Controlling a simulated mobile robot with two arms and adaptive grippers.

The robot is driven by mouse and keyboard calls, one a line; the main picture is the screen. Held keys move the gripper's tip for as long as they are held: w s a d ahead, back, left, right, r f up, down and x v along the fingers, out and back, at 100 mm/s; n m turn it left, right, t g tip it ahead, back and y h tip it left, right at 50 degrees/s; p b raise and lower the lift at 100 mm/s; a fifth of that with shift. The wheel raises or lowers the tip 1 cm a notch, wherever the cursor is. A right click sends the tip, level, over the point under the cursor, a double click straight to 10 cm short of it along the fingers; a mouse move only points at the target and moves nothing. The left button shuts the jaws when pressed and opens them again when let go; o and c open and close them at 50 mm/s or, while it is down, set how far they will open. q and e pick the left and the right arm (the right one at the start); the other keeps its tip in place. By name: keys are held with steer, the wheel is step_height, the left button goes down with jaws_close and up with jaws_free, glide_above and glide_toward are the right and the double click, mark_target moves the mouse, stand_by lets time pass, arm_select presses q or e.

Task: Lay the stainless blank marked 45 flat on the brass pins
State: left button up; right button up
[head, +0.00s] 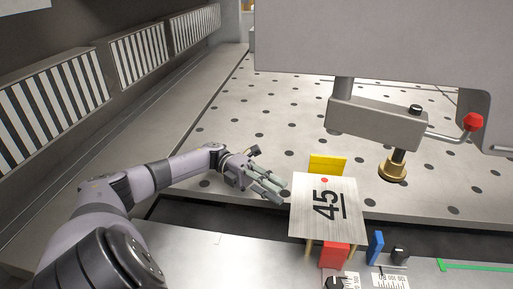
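The stainless blank marked 45 (345,222) is a brushed plate with a red dot near its far edge. It appears to lie about level, with brass pins (308,249) showing under its near edge. Its contact with the pins is mostly hidden. My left gripper (283,191) is just left of the blank's left edge, its fingers pointing toward it. The fingers are apart with nothing seen between them, and a small gap separates them from the blank. My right gripper is not in view.
A yellow block (328,164) stands behind the blank; red (334,257) and blue (375,247) blocks stand in front. A clamp arm (375,122) with a brass foot (393,169) and red knob (473,122) is at right. The perforated table (225,150) is clear behind my gripper.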

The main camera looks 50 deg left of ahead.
arm_select(q)
steer(key=a, duration=0.8)
steer(key=shift+s+a+f, duration=0.15)
steer(key=shift+s+a, duration=0.15)
